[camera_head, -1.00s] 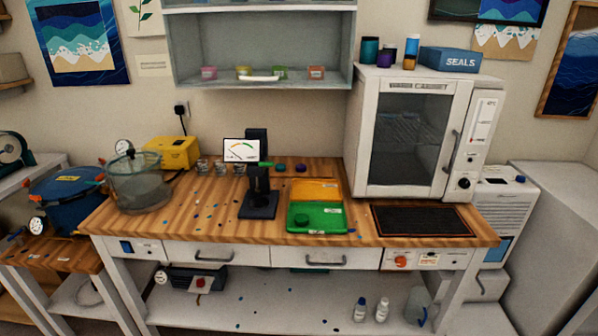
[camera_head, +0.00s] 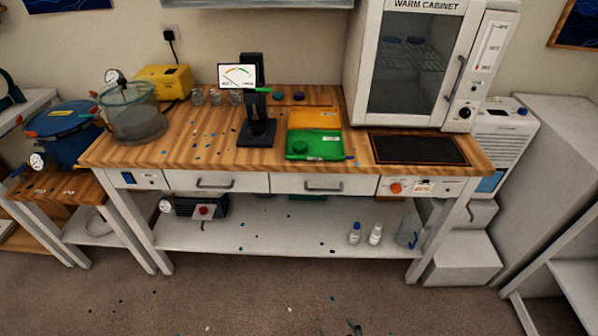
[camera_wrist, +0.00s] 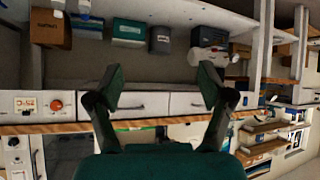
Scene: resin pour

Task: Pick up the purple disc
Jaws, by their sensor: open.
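A small purple disc (camera_head: 298,96) lies at the back of the wooden bench, behind the yellow tray. A similar teal disc (camera_head: 278,96) lies just left of it. My gripper (camera_wrist: 160,83) shows in the wrist view, with its two dark green fingers spread wide and nothing between them. It is apart from the bench, and I cannot make out the purple disc in the wrist view. The gripper is not in the head view.
A black stand with a dial (camera_head: 257,130) is left of the discs. The yellow tray (camera_head: 315,117) and green tray (camera_head: 325,146) lie in front. The warm cabinet (camera_head: 352,85) stands right, with small discs inside. Small cups (camera_head: 215,97) are at the back left.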

